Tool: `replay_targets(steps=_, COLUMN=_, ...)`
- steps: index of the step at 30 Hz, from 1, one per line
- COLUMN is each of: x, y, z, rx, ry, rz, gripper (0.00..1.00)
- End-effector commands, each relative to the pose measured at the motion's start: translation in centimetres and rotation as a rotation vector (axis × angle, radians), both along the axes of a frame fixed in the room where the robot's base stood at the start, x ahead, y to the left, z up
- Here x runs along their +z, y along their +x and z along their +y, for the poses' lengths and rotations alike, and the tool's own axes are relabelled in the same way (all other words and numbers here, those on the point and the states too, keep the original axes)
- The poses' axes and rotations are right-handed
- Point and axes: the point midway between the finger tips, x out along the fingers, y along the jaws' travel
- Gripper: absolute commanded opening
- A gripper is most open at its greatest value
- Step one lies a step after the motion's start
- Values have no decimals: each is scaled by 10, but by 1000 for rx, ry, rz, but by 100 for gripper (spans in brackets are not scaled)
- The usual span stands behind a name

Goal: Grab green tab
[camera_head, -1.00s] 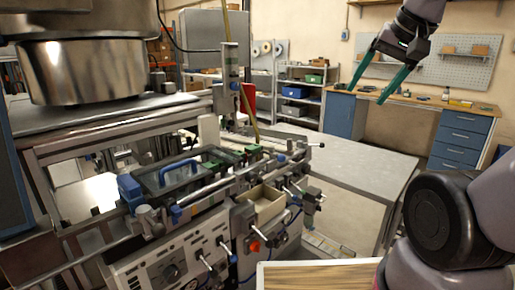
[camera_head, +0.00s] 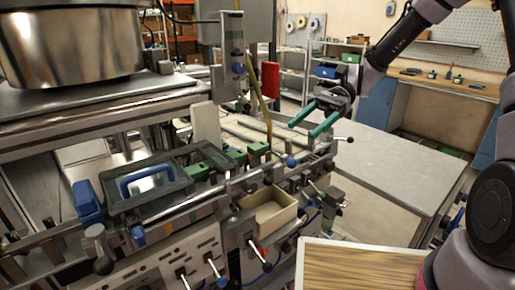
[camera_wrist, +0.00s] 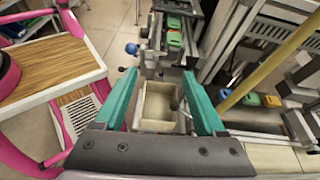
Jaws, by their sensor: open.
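My gripper (camera_head: 301,130) has two teal fingers spread apart with nothing between them. It hangs above the right end of the machine rail, right of the green tabs. In the head view, one green tab (camera_head: 258,148) sits by the rail near the yellowish strip, with another green tab (camera_head: 236,155) to its left and a larger green piece (camera_head: 199,171) farther left. In the wrist view, my gripper (camera_wrist: 160,73) is open over a box, and a green tab (camera_wrist: 174,40) shows beyond the fingertips, apart from them. Which tab is meant cannot be told.
An open beige box (camera_head: 282,218) hangs on the machine's front below the rail. A yellowish strip (camera_head: 262,95) rises near the tabs. Levers with ball knobs (camera_head: 291,162) stick out nearby. A grey table (camera_head: 385,165) is clear at right; a wooden-topped surface (camera_head: 360,270) is in front.

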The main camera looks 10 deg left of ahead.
Motion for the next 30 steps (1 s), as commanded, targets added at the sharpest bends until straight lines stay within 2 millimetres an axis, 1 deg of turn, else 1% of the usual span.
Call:
replay_targets(steps=1, x=-3, y=2, z=7, rx=-4, ry=28, rz=59, gripper=72)
replay_targets(steps=3, x=-3, y=3, z=14, rx=-9, ry=58, rz=122, gripper=72)
replay_targets(steps=8, x=-2, y=4, z=24, rx=-14, ry=95, rz=197, gripper=72)
replay_targets(steps=11, x=-3, y=-4, z=33, rx=-12, ry=101, rz=210, gripper=72)
replay_targets(steps=15, x=-7, y=-22, z=47, rx=-11, ry=100, rz=208, gripper=72)
replay_targets(steps=18, x=-9, y=-32, z=55, rx=-12, ry=100, rz=207, gripper=72)
replay_targets(steps=23, x=-11, y=-39, z=62, rx=-13, ry=99, rz=206, gripper=72)
replay_targets(steps=30, x=-17, y=-65, z=86, rx=-11, ry=99, rz=207, gripper=72)
